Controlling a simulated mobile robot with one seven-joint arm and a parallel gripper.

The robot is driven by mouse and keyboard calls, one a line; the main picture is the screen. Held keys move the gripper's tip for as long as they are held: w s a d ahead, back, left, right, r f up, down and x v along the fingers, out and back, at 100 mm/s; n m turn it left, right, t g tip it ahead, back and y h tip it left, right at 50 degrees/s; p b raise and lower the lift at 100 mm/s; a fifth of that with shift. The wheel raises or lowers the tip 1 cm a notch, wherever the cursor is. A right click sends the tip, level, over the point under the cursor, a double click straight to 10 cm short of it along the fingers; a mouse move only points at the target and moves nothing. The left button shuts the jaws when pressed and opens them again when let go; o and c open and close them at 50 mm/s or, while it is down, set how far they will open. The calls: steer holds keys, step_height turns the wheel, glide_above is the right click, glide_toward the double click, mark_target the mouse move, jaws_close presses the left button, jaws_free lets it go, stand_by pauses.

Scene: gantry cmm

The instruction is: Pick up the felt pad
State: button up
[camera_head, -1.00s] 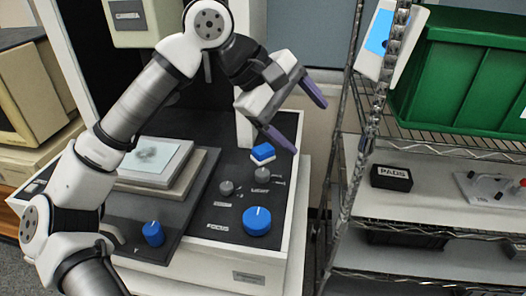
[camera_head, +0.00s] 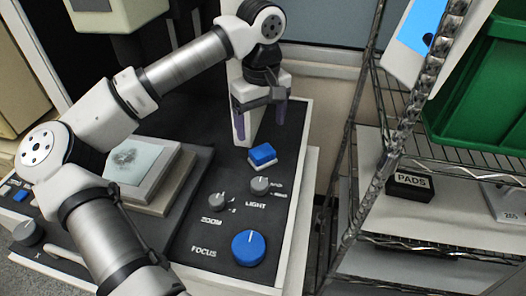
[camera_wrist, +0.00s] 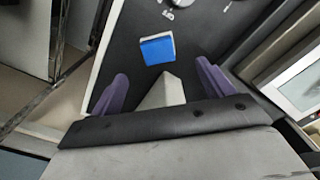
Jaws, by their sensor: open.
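A small block with a blue top and white lower part (camera_head: 262,155), which looks like the felt pad, lies on the black panel of the measuring machine, behind the light knob. It also shows in the wrist view (camera_wrist: 157,50), beyond my fingertips. My gripper (camera_head: 260,122) has two purple fingers pointing down, spread apart and empty. It hangs above and behind the pad, apart from it. In the wrist view the open gripper (camera_wrist: 160,82) has a pale wedge-shaped surface showing between its fingers. Nothing hides the pad.
Knobs stand in front of the pad: the light knob (camera_head: 260,185), the zoom knob (camera_head: 218,200) and the blue focus knob (camera_head: 248,247). A stage (camera_head: 150,165) lies to the left. A wire rack on the right holds a black PADS box (camera_head: 410,186) and a green bin (camera_head: 490,100).

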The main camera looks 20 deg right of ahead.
mark_target(262, 150)
step_height(262, 150, down, 4)
steer(key=shift+f+p, duration=0.2)
steer(key=shift+p, duration=0.1)
steer(key=shift+d+f+p, duration=0.15)
steer(key=shift+f+p, duration=1.05)
steer(key=shift+f, duration=1.4)
steer(key=c, duration=1.1)
steer(key=shift+c, duration=0.2)
steer(key=r+b, duration=0.1)
steer(key=r, duration=0.2)
steer(key=r+b, duration=0.1)
steer(key=r, duration=0.3)
steer(key=shift+s+a+b, duration=0.2)
steer(key=shift+b, duration=0.2)
steer(key=s+a+b, duration=0.1)
steer(key=s+a, duration=0.2)
steer(key=s, duration=0.1)
steer(key=s+a+b, duration=0.2)
steer(key=s+a, duration=0.1)
steer(key=s, duration=0.2)
steer(key=s+a+b, duration=0.1)
steer(key=s+a, duration=0.2)
steer(key=s, duration=0.1)
steer(key=shift+s+a+b, duration=0.15)
steer(key=shift+s+b, duration=0.15)
steer(key=shift+s, duration=0.1)
steer(key=shift+s+a, duration=0.2)
steer(key=shift+s, duration=0.15)
